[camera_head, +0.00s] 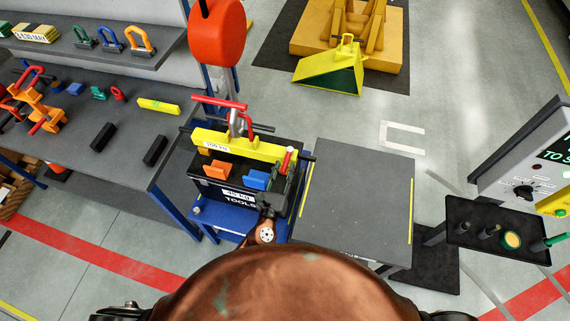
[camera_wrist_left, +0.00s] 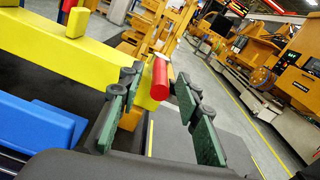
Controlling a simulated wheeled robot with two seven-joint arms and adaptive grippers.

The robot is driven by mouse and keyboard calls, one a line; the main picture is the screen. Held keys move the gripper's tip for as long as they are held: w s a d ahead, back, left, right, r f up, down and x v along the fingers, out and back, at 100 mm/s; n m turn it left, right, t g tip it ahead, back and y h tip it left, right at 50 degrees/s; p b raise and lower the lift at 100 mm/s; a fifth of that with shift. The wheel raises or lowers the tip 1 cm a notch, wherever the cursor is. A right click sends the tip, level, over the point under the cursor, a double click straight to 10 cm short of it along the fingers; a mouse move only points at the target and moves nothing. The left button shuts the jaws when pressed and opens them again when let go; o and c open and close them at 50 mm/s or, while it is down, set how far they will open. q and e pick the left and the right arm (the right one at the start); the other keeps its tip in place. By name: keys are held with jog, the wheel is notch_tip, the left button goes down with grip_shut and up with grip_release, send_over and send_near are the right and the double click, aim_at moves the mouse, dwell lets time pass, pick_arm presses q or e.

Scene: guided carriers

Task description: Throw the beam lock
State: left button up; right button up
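The yellow lifting beam (camera_head: 235,144) with a 100 kg label hangs from a hook over the black tool box (camera_head: 235,190). A red-ended lock lever (camera_head: 289,153) stands at the beam's right end; its red grip (camera_wrist_left: 160,78) also shows in the left wrist view. My left gripper (camera_head: 281,175) is at that end of the beam. In the left wrist view my left gripper (camera_wrist_left: 157,88) is open, its green-padded fingers on either side of the red grip, with gaps visible. Whether it touches is unclear. My right gripper is not in view.
The box stands on a blue cart (camera_head: 225,218), beside a grey platform (camera_head: 358,200). A bench (camera_head: 75,130) with several parts is at left. An orange-red hoist block (camera_head: 217,32) hangs above. A control panel (camera_head: 525,185) stands at right. Open floor lies behind the platform.

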pick_arm(q)
jog(key=shift+x, duration=1.15)
jog(key=shift+c, duration=0.7)
grip_shut()
